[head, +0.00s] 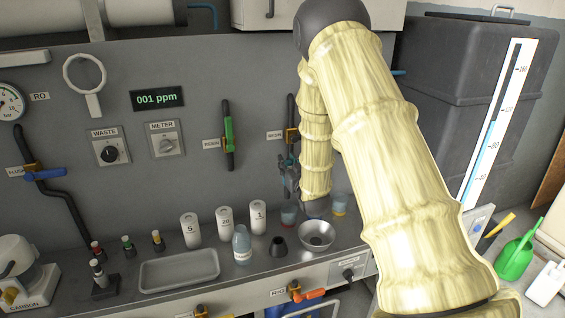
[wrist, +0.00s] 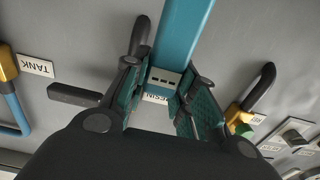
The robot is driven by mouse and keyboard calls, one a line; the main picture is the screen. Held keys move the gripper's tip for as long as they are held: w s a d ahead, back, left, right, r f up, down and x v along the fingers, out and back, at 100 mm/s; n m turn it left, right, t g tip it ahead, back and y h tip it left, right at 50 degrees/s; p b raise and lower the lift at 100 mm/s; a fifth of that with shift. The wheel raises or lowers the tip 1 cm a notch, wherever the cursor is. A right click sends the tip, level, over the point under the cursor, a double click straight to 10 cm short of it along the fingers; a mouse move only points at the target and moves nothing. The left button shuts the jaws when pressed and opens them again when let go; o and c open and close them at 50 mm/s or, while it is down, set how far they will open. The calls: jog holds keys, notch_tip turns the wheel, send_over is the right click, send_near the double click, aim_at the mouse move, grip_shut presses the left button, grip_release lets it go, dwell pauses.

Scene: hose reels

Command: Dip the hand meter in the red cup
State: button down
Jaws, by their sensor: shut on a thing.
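My gripper (head: 289,180) hangs above the back of the bench, near the wall, partly covered by my arm. In the wrist view my gripper (wrist: 162,95) is shut on the hand meter (wrist: 184,38), a teal bar with a pale end between the fingers. The meter's far end runs out of that view. The red cup (head: 289,216), a small clear cup with a red tint, stands on the bench below my gripper, and the two look apart. A similar cup with a yellow tint (head: 340,205) stands to its right. No cup shows in the wrist view.
A metal bowl (head: 317,235), a dark cone (head: 278,247), a bottle (head: 242,245) and white numbered canisters (head: 224,222) crowd the bench around the red cup. A grey tray (head: 180,271) lies left. Valve handles (head: 228,135) stick out of the wall panel.

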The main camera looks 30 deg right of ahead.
jog(key=shift+s+d+f, duration=0.1)
jog(key=shift+s+f, duration=0.05)
jog(key=shift+s, duration=0.15)
jog(key=shift+s+d+b, duration=0.1)
jog(key=shift+s+b, duration=0.35)
jog(key=shift+w+f+b, duration=0.25)
jog(key=shift+f+b, duration=0.15)
jog(key=shift+f, duration=0.35)
jog(key=shift+s+f+b, duration=0.1)
jog(key=shift+f+b, duration=2.95)
jog(key=shift+f, duration=1.45)
jog(key=shift+r, duration=0.15)
